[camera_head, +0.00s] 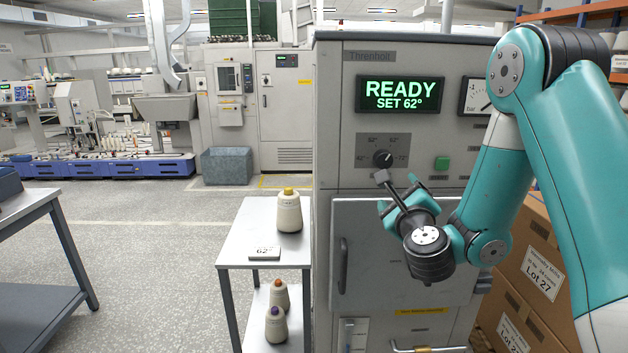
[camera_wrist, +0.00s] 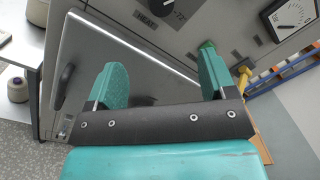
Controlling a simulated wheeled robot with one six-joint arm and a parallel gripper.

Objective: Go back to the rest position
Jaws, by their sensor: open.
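My gripper (camera_head: 400,192) is in front of the grey machine (camera_head: 335,120), just below its control panel. In the wrist view, my gripper (camera_wrist: 160,85) has its two teal fingers wide apart with nothing between them. The machine's door and panel show beyond the fingers. The display (camera_head: 401,95) reads READY, SET 62°. The dial knob (camera_head: 382,158) is just above my gripper in the head view; I cannot tell whether they touch. The green button (camera_head: 442,163) is right of the knob.
A side table (camera_head: 240,246) left of the machine holds a yellow-topped bobbin (camera_head: 289,212) and a 62° card (camera_head: 265,253). Two bobbins stand on its lower shelf. Cardboard boxes (camera_head: 540,270) are at the right. Another table (camera_head: 30,210) is at the left; open floor lies between.

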